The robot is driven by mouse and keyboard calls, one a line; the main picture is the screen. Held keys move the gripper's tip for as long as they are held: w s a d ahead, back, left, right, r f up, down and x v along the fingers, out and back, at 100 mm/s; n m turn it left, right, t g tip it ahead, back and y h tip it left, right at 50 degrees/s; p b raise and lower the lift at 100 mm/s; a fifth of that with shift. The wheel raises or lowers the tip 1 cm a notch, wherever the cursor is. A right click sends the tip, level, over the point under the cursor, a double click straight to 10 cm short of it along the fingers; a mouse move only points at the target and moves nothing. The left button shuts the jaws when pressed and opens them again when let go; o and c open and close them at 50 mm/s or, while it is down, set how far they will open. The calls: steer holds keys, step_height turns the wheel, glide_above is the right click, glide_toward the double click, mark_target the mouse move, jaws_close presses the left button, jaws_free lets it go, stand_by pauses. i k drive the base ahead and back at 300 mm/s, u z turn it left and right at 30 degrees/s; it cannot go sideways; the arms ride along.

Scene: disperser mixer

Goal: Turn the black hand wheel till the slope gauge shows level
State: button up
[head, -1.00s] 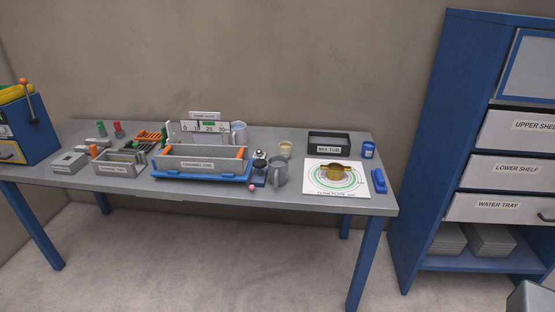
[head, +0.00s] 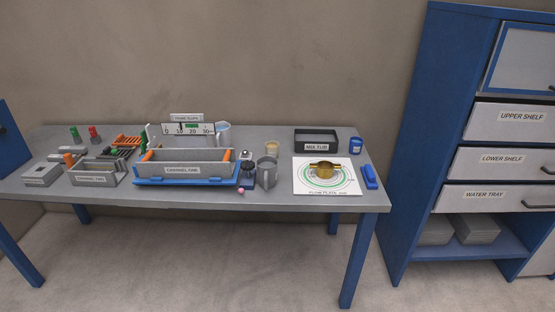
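The slope gauge (head: 203,129) is a white scale marked 0 to 30 behind the grey trough labelled channel one (head: 184,169). Its dark pointer stands near the 10 mark, left of the green band. The trough sits on a blue base (head: 185,182). A small dark round part (head: 248,166) at the right end of this base looks like the black hand wheel; it is small and partly crowded by a grey jug (head: 267,174). My gripper is not in view.
The table also holds a black mix tub (head: 316,140), a brass ring (head: 323,170) on a white flow plate (head: 301,187), and a second channel (head: 93,179) at left. A blue cabinet (head: 407,150) stands at right. The floor (head: 200,260) before the table is clear.

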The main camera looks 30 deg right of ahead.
mark_target(247, 165)
steer(key=z, duration=0.6)
steer(key=k, duration=0.75)
steer(key=i, duration=0.55)
steer(key=z, duration=0.05)
